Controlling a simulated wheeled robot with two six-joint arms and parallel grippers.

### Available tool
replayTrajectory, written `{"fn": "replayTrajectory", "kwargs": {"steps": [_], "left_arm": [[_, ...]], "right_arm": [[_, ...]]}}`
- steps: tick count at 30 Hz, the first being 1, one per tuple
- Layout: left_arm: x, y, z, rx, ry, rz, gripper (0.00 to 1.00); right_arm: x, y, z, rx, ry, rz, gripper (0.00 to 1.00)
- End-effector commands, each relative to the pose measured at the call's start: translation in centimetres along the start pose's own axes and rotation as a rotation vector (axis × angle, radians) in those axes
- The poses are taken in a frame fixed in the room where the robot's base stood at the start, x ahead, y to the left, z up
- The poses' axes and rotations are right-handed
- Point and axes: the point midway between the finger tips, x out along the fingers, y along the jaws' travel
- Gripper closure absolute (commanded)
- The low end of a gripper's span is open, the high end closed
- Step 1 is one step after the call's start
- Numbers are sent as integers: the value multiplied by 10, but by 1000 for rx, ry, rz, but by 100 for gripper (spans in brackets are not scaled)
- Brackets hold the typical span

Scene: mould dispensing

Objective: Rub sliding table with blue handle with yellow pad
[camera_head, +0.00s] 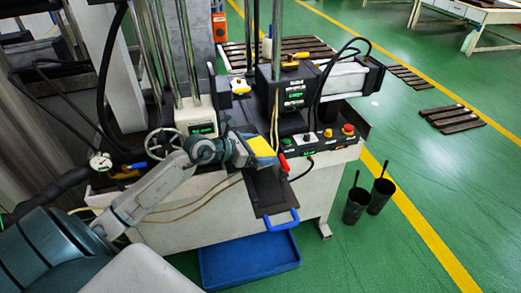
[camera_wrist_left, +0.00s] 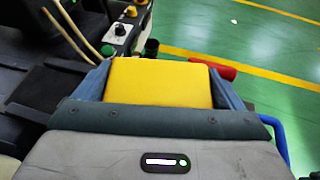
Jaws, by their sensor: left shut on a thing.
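The sliding table (camera_head: 268,190) is a dark plate that sticks out from the front of the machine, with a blue handle (camera_head: 281,221) at its front edge. My left gripper (camera_head: 258,147) is shut on a yellow pad (camera_head: 261,144) and holds it above the back part of the sliding table. I cannot tell whether the pad touches the plate. In the left wrist view the yellow pad (camera_wrist_left: 158,82) sits between the two blue-grey fingers, and the blue handle (camera_wrist_left: 276,135) shows at the right edge. My right gripper is not in view.
A red handle (camera_head: 284,162) stands close to the right of the pad. A control panel with buttons (camera_head: 328,134) is further right. A blue bin (camera_head: 248,262) lies on the floor below. Two black buckets (camera_head: 380,195) stand on the green floor at the right.

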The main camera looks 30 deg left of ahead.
Motion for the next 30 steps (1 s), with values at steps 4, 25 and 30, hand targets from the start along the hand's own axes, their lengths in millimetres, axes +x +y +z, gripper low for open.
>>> {"fn": "replayTrajectory", "kwargs": {"steps": [4,25,30], "left_arm": [[0,0,0,0,-1,0,33],[-11,0,28,1,-1,0,33],[-11,0,28,1,-1,0,33]], "right_arm": [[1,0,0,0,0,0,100],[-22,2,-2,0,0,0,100],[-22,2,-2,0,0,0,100]]}}
